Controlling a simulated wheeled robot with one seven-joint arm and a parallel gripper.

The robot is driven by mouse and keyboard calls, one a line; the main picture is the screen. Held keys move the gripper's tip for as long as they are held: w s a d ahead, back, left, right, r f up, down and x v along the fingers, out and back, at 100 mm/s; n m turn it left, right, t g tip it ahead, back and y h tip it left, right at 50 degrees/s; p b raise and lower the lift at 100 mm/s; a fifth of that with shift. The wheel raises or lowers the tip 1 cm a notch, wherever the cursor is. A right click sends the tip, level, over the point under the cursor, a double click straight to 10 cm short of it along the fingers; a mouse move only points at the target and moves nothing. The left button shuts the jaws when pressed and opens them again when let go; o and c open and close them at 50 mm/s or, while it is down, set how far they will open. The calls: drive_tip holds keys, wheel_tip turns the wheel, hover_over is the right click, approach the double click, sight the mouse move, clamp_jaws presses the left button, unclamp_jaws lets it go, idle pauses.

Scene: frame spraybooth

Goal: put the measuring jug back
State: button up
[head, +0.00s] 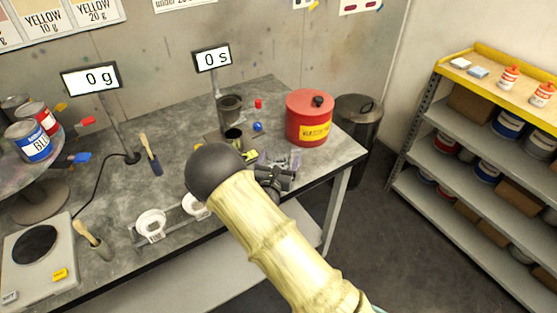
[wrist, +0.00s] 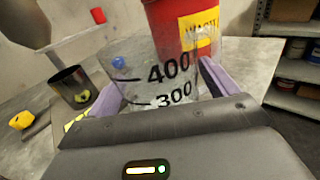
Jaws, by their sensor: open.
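The measuring jug (wrist: 160,75) is clear, with black 400 and 300 marks, and stands upright close in front of my gripper in the wrist view. My gripper (wrist: 160,92) is open, with one purple finger at the left side of the jug and one at the right. I cannot tell whether either finger touches it. The jug's lower part is hidden behind the gripper body. In the head view my gripper (head: 277,172) is over the right part of the bench, and only a small see-through bit of the jug (head: 295,158) shows beside it.
A red waste can (head: 310,118) stands just behind the jug. The bench (head: 190,115) ends at right. Scale (head: 62,262) and shelf rack (head: 440,125) stand farther off.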

drive_tip(key=s, duration=0.4)
drive_tip(key=s+a+b, duration=0.1)
drive_tip(key=s, duration=0.3)
drive_tip(key=s+a+b, duration=0.1)
drive_tip(key=s, duration=0.2)
drive_tip(key=shift+s+a, duration=0.15)
drive_tip(key=shift+s, duration=0.25)
drive_tip(key=s+d+r+m+g+h, duration=0.1)
drive_tip(key=s+d+m+g+h, duration=0.35)
drive_tip(key=d+m+g, duration=0.5)
drive_tip(key=s+d+r+m+g+h, duration=0.1)
drive_tip(key=s+d+m+g+h, duration=0.45)
drive_tip(key=d, duration=0.75)
drive_tip(key=s+m+g+y, duration=0.4)
drive_tip(key=s+m+y, duration=0.4)
drive_tip(key=m, duration=0.2)
wheel_tip(320, 180, up, 5)
drive_tip(key=w+a+m+t+y, duration=0.2)
drive_tip(key=m+t+y, duration=0.2)
drive_tip(key=m, duration=0.4)
drive_tip(key=shift+w+a+m+y, duration=0.3)
drive_tip(key=shift+a+y, duration=0.1)
drive_tip(key=shift+y, duration=0.3)
